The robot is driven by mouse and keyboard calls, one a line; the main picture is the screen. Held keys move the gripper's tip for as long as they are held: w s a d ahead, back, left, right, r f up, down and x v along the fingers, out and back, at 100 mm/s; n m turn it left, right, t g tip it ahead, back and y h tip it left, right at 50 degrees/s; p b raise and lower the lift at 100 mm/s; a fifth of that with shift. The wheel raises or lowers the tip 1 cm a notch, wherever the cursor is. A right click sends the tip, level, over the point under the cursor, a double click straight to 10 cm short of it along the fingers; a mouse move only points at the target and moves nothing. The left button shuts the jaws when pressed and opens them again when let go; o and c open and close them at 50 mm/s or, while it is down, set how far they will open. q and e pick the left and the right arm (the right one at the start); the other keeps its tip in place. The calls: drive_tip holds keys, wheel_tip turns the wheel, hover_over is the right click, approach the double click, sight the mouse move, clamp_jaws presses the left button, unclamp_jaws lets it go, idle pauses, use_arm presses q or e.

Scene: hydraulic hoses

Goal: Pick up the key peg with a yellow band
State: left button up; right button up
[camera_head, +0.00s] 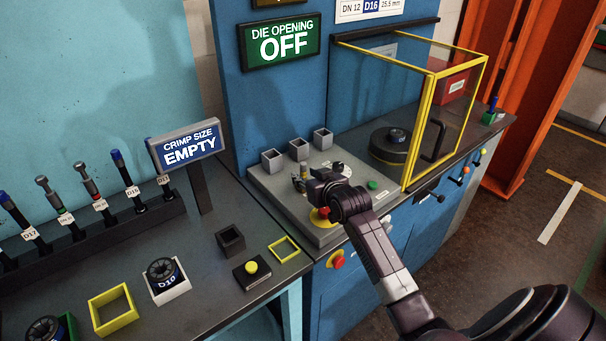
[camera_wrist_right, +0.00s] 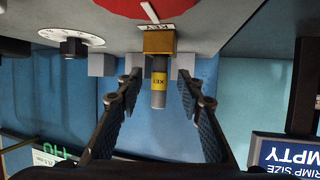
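My right gripper (camera_wrist_right: 160,82) is open, with one finger on each side of the peg and a gap on both sides. In the head view the right gripper (camera_head: 312,184) is over the grey control panel (camera_head: 270,190), by the small brass block (camera_head: 300,185). The peg is hard to make out there. My left gripper is not in view.
Three small grey open boxes (camera_head: 298,149) stand at the panel's back. A yellow-framed clear guard (camera_head: 428,120) stands to the right. Racked tools are at left.

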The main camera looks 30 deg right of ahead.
drive_tip(key=shift+x, duration=1.15)
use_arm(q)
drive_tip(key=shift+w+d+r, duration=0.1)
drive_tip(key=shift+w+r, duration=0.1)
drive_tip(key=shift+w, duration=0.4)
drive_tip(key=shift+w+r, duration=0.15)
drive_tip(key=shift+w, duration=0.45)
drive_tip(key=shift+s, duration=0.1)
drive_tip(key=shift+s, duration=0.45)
use_arm(e)
drive_tip(key=shift+r, duration=0.1)
clamp_jaws()
